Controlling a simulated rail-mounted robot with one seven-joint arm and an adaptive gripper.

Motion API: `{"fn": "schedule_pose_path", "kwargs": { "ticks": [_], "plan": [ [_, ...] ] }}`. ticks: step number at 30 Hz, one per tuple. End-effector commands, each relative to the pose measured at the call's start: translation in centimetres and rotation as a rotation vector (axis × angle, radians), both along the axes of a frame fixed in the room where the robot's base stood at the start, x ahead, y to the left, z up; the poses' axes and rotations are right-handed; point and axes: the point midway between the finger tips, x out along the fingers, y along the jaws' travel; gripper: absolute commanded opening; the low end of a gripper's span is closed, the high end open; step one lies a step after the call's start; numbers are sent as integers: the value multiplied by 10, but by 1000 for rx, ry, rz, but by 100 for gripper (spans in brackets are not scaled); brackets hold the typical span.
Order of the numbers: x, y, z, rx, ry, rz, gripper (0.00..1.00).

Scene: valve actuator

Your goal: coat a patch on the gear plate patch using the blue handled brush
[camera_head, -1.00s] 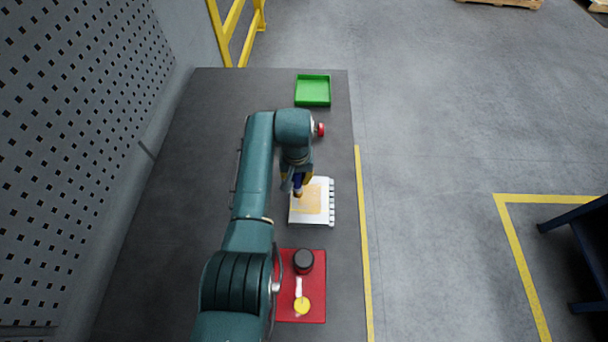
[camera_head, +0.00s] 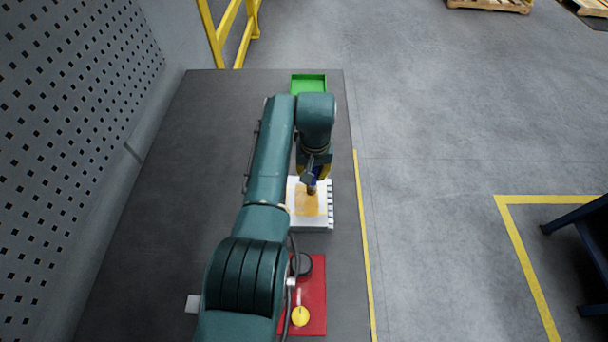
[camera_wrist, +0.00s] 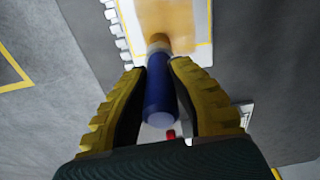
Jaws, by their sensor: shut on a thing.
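My gripper (camera_wrist: 160,66) has its yellow fingers shut on the blue handle of the brush (camera_wrist: 158,95). In the wrist view the handle's free end points toward the camera and the ferrule end points at the patch. The gear plate (camera_head: 308,225) is white with a toothed right edge and lies on the bench below my gripper. Its patch (camera_head: 304,205) is orange-tan with a darker orange area; it also shows in the wrist view (camera_wrist: 190,20). The brush tip is over the patch; I cannot tell whether the bristles touch it.
A green tray (camera_head: 309,83) stands at the bench's far end, partly behind my arm. A red mat (camera_head: 316,285) nearer by holds a dark round pot (camera_head: 303,264) and a yellow-ended item (camera_head: 300,316). A small white block (camera_head: 192,303) lies left of my arm. The bench's left side is clear.

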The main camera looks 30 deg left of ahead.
Motion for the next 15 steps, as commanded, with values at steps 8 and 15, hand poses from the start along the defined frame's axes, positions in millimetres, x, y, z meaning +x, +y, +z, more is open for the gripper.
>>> {"fn": "schedule_pose_path", "kwargs": {
  "ticks": [8,15],
  "plan": [
    [10,-19,1,1,-2,4,0],
    [9,-19,35,0,0,2,0]
  ]
}}
